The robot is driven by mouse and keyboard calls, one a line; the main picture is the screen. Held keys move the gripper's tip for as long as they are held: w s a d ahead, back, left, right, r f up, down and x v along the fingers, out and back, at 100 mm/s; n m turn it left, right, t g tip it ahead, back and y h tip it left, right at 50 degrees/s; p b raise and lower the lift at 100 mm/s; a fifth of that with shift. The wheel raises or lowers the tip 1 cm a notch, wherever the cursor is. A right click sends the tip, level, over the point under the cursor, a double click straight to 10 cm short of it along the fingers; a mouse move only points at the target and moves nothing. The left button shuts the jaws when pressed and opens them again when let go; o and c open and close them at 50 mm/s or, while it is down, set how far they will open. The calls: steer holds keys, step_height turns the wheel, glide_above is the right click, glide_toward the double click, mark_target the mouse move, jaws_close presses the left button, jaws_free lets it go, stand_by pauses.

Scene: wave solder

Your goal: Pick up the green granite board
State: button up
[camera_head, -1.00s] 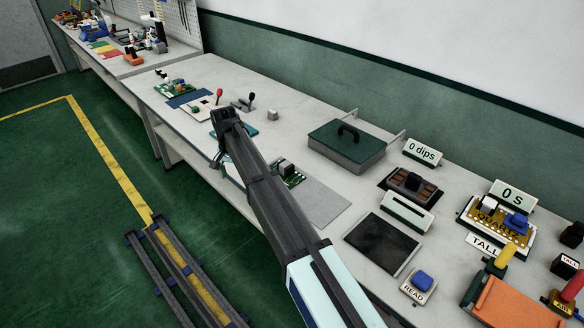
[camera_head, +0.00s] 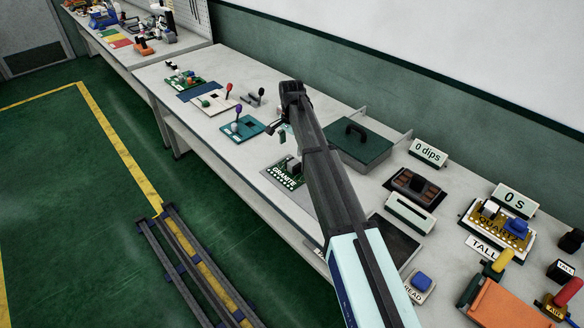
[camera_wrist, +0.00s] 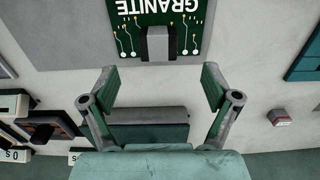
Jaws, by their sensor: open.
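The green granite board (camera_head: 286,174) lies flat on a grey mat on the workbench, with white "GRANITE" lettering and a grey block on it. In the wrist view the board (camera_wrist: 184,18) is at the top, its lettering upside down, with the grey block (camera_wrist: 158,43) at its lower edge. My gripper (camera_wrist: 160,77) is open and empty, its two fingers spread on either side below the block in that picture. The arm hides part of the mat.
The green-lidded box (camera_head: 352,142) with a black handle stands right of the gripper. A teal plate (camera_head: 243,128) with a purple-topped lever and a white plate (camera_head: 212,102) lie to the left. A small grey block (camera_wrist: 280,117) sits right in the wrist view.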

mark_target(292, 164)
step_height(292, 164, down, 4)
steer(key=shift+r+p, duration=0.25)
steer(key=shift+p, duration=0.1)
steer(key=shift+s+f+p, duration=0.15)
steer(key=shift+f+p, duration=1.15)
steer(key=shift+f, duration=1.35)
steer(key=shift+d, duration=0.1)
steer(key=c, duration=1.5)
